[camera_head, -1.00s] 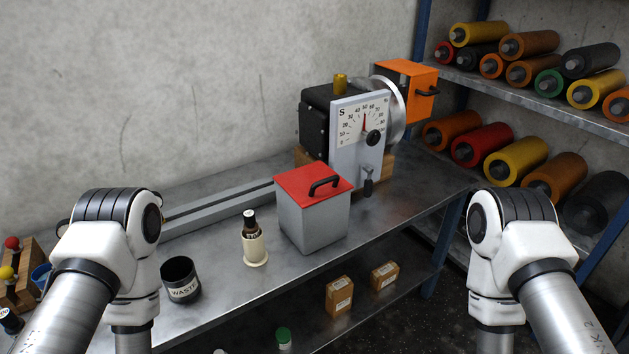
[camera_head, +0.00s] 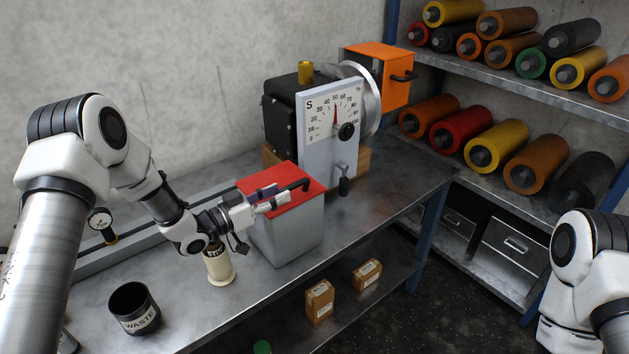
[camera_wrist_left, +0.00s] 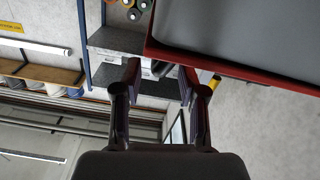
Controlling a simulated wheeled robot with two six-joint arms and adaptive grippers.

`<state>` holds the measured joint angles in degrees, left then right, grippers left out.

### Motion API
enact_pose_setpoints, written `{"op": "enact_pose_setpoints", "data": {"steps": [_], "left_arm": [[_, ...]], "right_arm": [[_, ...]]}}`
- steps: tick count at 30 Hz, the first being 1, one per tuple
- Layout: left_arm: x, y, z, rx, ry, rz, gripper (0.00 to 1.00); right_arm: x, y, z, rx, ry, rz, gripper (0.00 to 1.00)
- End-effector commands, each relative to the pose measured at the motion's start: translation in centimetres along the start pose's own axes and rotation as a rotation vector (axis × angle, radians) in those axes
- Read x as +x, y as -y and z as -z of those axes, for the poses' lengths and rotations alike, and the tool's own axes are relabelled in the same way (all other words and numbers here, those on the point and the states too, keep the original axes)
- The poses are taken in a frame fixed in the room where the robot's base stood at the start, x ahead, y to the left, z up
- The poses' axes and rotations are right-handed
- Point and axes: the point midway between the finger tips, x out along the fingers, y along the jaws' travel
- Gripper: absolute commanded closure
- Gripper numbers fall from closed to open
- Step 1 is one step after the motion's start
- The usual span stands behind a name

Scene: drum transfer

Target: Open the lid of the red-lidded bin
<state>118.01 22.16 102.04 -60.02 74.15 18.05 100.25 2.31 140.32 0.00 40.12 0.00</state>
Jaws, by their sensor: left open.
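The grey bin (camera_head: 288,238) stands on the metal bench, with its flat red lid (camera_head: 268,173) lying closed on top. A black bar handle (camera_head: 302,184) sits on the lid's right part. My left gripper (camera_head: 277,196) is open and empty over the front of the lid, its fingertips close to the handle. I cannot tell whether they touch it. The red lid edge (camera_wrist_left: 240,70) and the grey bin wall (camera_wrist_left: 245,28) show at upper right there. My right gripper is out of view.
A bottle in a cream holder (camera_head: 219,268) stands just below my left wrist. A black waste cup (camera_head: 134,308) is nearer the front left. A machine with a dial (camera_head: 333,120) stands behind the bin. The bench (camera_head: 400,190) is clear to the right.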

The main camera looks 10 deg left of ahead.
Motion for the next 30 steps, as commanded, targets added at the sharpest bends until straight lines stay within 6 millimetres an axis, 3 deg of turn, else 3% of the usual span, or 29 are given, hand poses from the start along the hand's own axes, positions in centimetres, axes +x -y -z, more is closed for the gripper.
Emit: {"op": "enact_pose_setpoints", "data": {"steps": [9, 18, 19, 22, 30], "left_arm": [[5.8, -0.1, 0.1, 0.001, 0.004, -0.001, 0.59], [6.6, -0.1, -0.1, -0.002, 0.002, 0.002, 0.59], [6.5, -0.1, -0.1, -0.002, 0.002, 0.002, 0.62], [6.5, -0.1, -0.1, -0.002, 0.002, 0.002, 0.98], [6.5, -0.1, -0.1, -0.004, 0.003, 0.002, 1.0]], "right_arm": [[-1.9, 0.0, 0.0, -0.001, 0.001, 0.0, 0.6], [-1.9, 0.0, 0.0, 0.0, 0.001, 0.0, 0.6], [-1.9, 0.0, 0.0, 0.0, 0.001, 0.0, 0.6], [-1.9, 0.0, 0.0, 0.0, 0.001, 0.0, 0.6], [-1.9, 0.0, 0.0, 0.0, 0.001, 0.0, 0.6]]}}
